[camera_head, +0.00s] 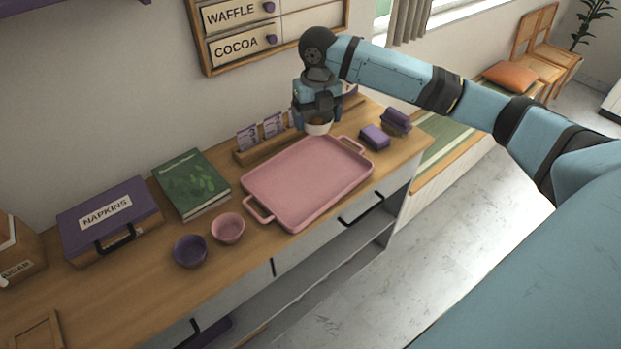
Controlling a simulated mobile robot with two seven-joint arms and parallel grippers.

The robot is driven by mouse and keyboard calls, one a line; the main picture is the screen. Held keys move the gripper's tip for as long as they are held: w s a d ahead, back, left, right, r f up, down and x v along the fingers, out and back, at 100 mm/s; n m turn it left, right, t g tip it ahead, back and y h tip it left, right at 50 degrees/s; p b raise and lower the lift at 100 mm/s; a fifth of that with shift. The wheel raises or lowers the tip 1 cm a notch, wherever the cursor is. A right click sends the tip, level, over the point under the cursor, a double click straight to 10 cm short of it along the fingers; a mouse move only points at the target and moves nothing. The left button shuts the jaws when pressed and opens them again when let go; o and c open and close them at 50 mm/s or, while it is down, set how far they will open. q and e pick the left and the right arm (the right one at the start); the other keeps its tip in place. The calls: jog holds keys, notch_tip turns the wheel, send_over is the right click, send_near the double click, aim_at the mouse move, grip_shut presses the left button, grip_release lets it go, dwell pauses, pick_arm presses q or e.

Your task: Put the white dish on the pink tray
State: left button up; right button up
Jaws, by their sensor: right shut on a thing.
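The pink tray (306,183) lies on the wooden counter, empty, with a handle at each end. My right gripper (317,119) points down at the tray's far edge. It is shut on the white dish (318,128), a small round bowl that shows just below the fingers. The dish appears over or just behind the tray's back rim; I cannot tell how high it is above the surface. The gripper's body hides the dish's upper part. My left gripper is not in view.
A wooden card rack (262,149) stands behind the tray. Purple blocks (375,137) lie to its right. A pink bowl (228,228), a purple bowl (190,251), a green book (191,183) and a napkins box (109,221) are to its left. The counter's front edge is close to the tray.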

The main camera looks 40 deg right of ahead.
aim_at(316, 184)
notch_tip(316, 184, down, 19)
jog(key=shift+f+p, duration=0.2)
jog(key=shift+p, duration=0.15)
jog(key=shift+f, duration=0.1)
jog(key=o, duration=0.8)
jog(key=shift+o, duration=0.2)
notch_tip(316, 184, up, 12)
dwell(0.4)
